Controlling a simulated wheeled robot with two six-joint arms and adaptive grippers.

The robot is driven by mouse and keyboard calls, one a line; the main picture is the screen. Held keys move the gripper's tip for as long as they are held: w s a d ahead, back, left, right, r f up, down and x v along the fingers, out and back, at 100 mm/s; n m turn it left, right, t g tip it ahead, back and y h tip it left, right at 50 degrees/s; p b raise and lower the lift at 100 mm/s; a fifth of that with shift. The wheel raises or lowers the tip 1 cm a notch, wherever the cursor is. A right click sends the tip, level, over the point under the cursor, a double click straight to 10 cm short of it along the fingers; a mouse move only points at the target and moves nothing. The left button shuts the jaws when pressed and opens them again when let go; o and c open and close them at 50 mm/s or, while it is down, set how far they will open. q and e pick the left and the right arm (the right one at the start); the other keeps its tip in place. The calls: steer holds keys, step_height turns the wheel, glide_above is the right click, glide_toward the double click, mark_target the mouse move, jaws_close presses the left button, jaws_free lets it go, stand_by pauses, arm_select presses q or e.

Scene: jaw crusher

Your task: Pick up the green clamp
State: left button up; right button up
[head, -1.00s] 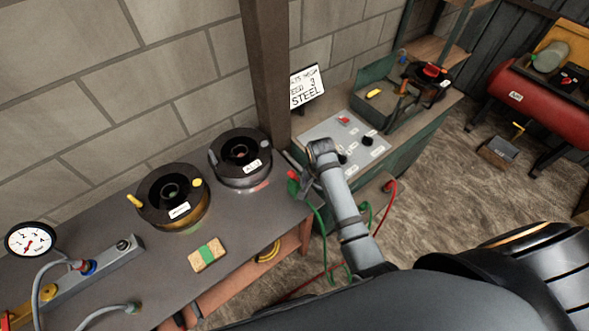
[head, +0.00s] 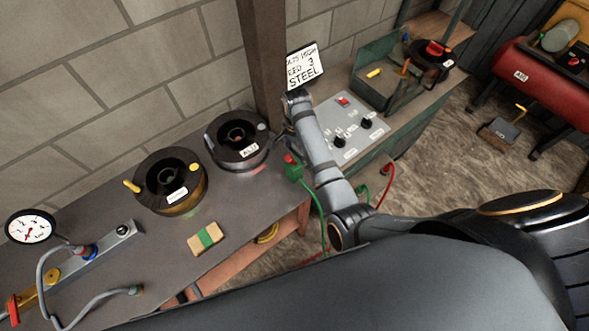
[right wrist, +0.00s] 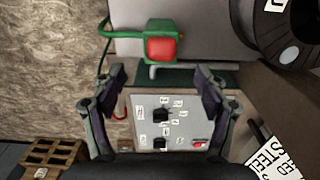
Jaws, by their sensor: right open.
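The green clamp (head: 293,171) with a red top sits at the right end of the grey workbench, with a green cable hanging from it. It also shows in the right wrist view (right wrist: 157,42), near the bench edge at the top centre. My right gripper (right wrist: 160,80) is open and empty. Its two fingers are spread on either side of the view below the clamp, and the clamp is not between them. In the head view my right arm reaches past the clamp's right side, and its fingers are mostly hidden. My left gripper is not in view.
Two black spools (head: 170,181) (head: 238,141) stand left of the clamp. A sponge-like block (head: 206,239) lies in front. A control panel (head: 345,125) with knobs and a "STEEL" sign (head: 303,66) are close to my right arm. A wooden post (head: 262,60) rises behind.

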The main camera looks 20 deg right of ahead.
mark_target(294, 165)
step_height(294, 165, down, 3)
steer(key=shift+a+f, duration=0.1)
steer(key=shift+f+p, duration=0.3)
steer(key=shift+p, duration=0.1)
steer(key=f, duration=0.4)
steer(key=shift+s+a+p, duration=0.15)
steer(key=shift+a+p, duration=0.25)
steer(key=shift+f, duration=0.25)
jaws_close()
